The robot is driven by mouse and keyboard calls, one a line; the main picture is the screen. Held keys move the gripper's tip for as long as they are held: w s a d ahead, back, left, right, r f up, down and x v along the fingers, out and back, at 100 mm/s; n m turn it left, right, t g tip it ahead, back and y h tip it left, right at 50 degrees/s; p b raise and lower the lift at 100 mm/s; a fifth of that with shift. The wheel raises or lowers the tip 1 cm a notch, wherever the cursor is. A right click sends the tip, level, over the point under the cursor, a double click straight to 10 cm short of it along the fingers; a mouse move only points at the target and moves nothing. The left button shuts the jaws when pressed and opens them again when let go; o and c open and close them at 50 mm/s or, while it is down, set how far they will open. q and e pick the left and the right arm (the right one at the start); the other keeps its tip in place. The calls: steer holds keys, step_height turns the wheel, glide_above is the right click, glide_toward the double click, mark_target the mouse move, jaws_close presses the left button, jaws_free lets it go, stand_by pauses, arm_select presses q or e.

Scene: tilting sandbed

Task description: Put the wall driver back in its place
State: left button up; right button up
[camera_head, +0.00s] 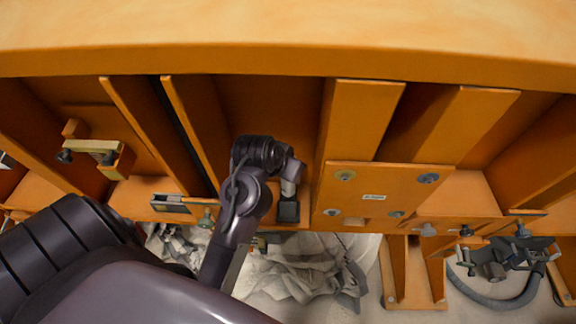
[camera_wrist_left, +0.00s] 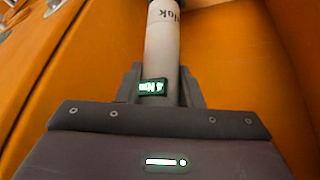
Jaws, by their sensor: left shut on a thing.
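The wall driver (camera_wrist_left: 163,45) is a pale grey cylinder with dark lettering and a small lit green display near my gripper in the left wrist view. My left gripper (camera_wrist_left: 160,88) is shut around it, one dark finger on each side. In the head view a pale section (camera_head: 289,188) with a dark block below it, at the end of my left arm, seems to be the driver. It is held in front of an orange bay wall, left of the orange plate. The driver's far end is cut off. My right gripper is not in view. I cannot tell which spot is the driver's place.
The orange frame has upright ribs and a front plate (camera_head: 376,190) with round fittings. A clamp-like bracket (camera_head: 92,147) is at the left. A dark device with a hose (camera_head: 500,265) is at the lower right. Crumpled grey sheeting (camera_head: 300,270) lies below.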

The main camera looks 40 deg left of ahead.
arm_select(q)
steer(key=shift+f+b, duration=0.3)
steer(key=shift+f, duration=0.35)
steer(key=o, duration=1.7)
steer(key=shift+f, duration=0.1)
step_height(320, 180, up, 6)
steer(key=p, duration=0.5)
steer(key=shift+f+p, duration=0.15)
steer(key=shift+p, duration=0.2)
steer(key=shift+r, duration=1.15)
